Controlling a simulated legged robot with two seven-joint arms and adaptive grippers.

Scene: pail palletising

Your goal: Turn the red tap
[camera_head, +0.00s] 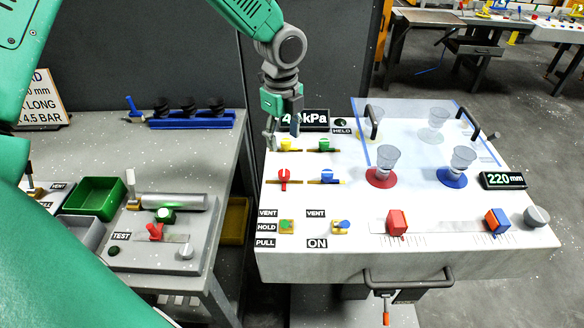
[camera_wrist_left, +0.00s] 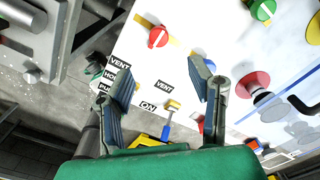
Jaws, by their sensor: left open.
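The red tap (camera_head: 284,178) sits on a yellow strip at the left of the white sloping panel (camera_head: 440,262), below a yellow tap (camera_head: 286,144) and left of a blue tap (camera_head: 327,176). My left gripper (camera_head: 283,134) hangs over the panel's back left part, near the yellow tap, with open, empty jaws. In the left wrist view the open fingers (camera_wrist_left: 163,88) are apart from the red tap (camera_wrist_left: 158,37), which shows beyond the fingertips with its pale stripe visible. My right gripper does not show.
A green tap (camera_head: 324,144) stands close by. Clear cups stand on red and blue discs at right, beside black handles (camera_head: 373,121). Red (camera_head: 397,222) and orange-blue (camera_head: 496,221) blocks are at the panel's front. A grey bench at left carries another red tap (camera_head: 155,232).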

